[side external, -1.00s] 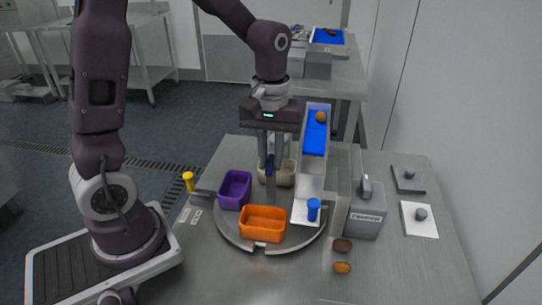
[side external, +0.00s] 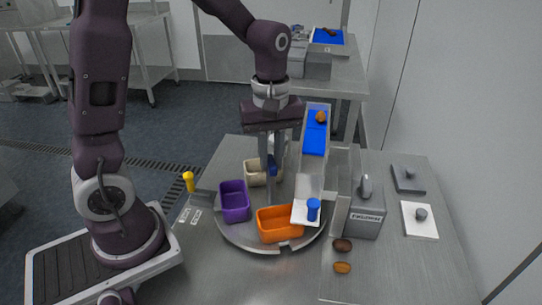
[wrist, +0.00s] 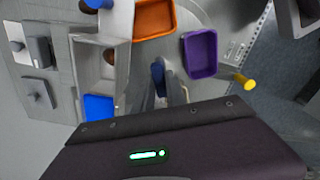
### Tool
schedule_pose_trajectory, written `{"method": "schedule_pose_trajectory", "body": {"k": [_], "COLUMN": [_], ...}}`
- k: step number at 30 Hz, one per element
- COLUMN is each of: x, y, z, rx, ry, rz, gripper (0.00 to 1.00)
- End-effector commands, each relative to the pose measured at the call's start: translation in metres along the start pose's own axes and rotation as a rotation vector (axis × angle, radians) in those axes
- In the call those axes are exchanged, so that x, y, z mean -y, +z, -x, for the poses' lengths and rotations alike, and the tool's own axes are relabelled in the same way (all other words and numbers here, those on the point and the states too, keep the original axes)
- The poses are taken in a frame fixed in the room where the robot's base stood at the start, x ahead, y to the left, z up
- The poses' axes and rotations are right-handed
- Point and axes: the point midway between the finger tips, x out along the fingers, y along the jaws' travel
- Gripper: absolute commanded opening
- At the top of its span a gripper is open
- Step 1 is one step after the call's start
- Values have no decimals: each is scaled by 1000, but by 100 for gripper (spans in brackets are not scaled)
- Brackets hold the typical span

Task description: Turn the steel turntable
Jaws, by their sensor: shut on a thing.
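The round steel turntable (side external: 236,236) carries a purple bin (side external: 234,203) at left, an orange bin (side external: 280,224) at front and a cream bin (side external: 257,175) at back. My gripper (side external: 270,172) reaches down over the turntable's middle and is shut on a blue handle (side external: 272,162), mostly hidden by the fingers. The blue handle also shows between the fingers in the wrist view (wrist: 158,76). There the orange bin (wrist: 153,18) and purple bin (wrist: 200,53) lie beyond the fingertips; the cream bin cannot be made out.
A chute with a blue belt (side external: 315,138) slopes down over the turntable's right edge, close to my gripper, with a brown date on it. A blue knob (side external: 313,210) stands at its low end. A yellow knob (side external: 188,181) stands at left. Two dates (side external: 342,256) lie at front right.

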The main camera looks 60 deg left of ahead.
Motion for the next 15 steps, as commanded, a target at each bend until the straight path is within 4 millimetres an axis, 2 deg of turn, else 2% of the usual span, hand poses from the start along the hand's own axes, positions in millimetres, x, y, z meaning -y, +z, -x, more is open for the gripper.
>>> {"method": "schedule_pose_trajectory", "body": {"k": [15], "x": [-1], "y": [0], "z": [1], "rx": [0], "ry": [5], "rz": [258], "gripper": [0]}}
